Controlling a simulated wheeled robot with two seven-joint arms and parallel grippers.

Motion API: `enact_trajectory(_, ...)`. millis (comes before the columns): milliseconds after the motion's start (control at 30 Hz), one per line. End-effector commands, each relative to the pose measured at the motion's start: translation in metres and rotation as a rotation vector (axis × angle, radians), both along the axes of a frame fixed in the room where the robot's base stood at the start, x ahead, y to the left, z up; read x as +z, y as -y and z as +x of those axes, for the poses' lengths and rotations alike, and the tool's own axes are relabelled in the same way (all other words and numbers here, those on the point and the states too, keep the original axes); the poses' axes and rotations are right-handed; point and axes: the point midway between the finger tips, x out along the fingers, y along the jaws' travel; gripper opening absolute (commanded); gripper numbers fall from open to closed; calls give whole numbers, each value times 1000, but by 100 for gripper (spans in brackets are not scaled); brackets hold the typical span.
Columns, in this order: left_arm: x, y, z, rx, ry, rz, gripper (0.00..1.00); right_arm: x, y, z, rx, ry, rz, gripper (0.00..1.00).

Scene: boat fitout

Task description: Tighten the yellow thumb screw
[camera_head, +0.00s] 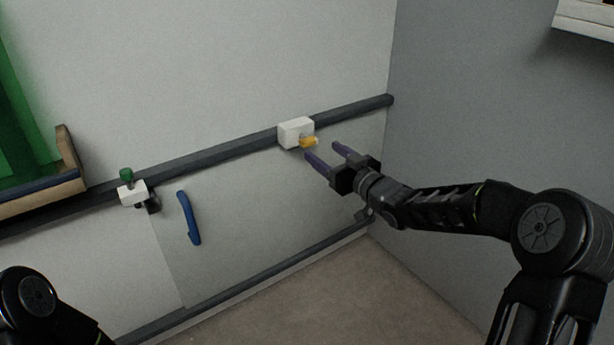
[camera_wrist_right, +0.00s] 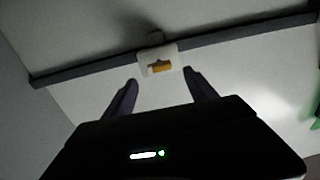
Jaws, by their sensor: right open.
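The yellow thumb screw (camera_head: 309,142) sticks out of a white block (camera_head: 294,131) on the dark upper rail of the wall. In the right wrist view the yellow thumb screw (camera_wrist_right: 160,68) shows on the face of the white block (camera_wrist_right: 151,55), ahead of and between the fingers. My right gripper (camera_head: 322,151) is open, its two purple fingers pointing at the screw from the right, apart from it and empty. It also shows in the right wrist view (camera_wrist_right: 160,80). My left gripper is out of view; only part of my left arm shows at the lower left.
A second white block (camera_head: 132,193) with a green knob (camera_head: 126,174) sits further left on the dark rail (camera_head: 220,154). A blue handle (camera_head: 189,218) is on the panel below. A wooden tray (camera_head: 70,160) is at the far left. A grey side wall (camera_head: 470,100) stands close on the right.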

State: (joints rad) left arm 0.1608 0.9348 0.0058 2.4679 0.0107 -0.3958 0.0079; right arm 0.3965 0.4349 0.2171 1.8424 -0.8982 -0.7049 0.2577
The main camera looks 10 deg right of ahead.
Motion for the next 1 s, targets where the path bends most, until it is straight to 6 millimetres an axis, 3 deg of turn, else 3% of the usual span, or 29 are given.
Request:
enact_trajectory(467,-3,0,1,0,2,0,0,3,0,5,2,12,-5,65)
enact_trajectory(1000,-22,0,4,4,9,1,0,2,-26,69,1,9,-5,65)
